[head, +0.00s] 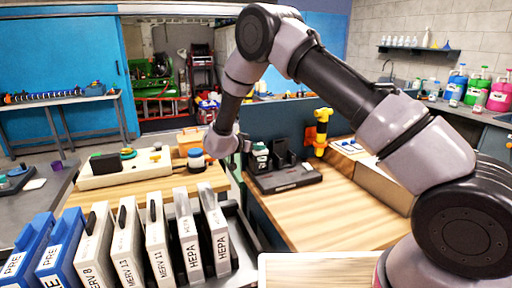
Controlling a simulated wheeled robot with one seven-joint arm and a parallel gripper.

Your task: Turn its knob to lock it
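My arm reaches down over the left side of the wooden worktop, and its end with my gripper (226,146) is small and seen from behind. Its fingers cannot be made out, nor whether they hold anything. Just right of it is a black device (286,180) with a flat base and upright parts. Which knob the task means is not clear.
Labelled filters (157,240) stand upright in a row at the front left. A cream tray (118,168) lies behind them. A yellow and orange tool (320,130) stands upright at the back of the worktop (325,215), whose middle is clear. A box (380,187) sits to the right.

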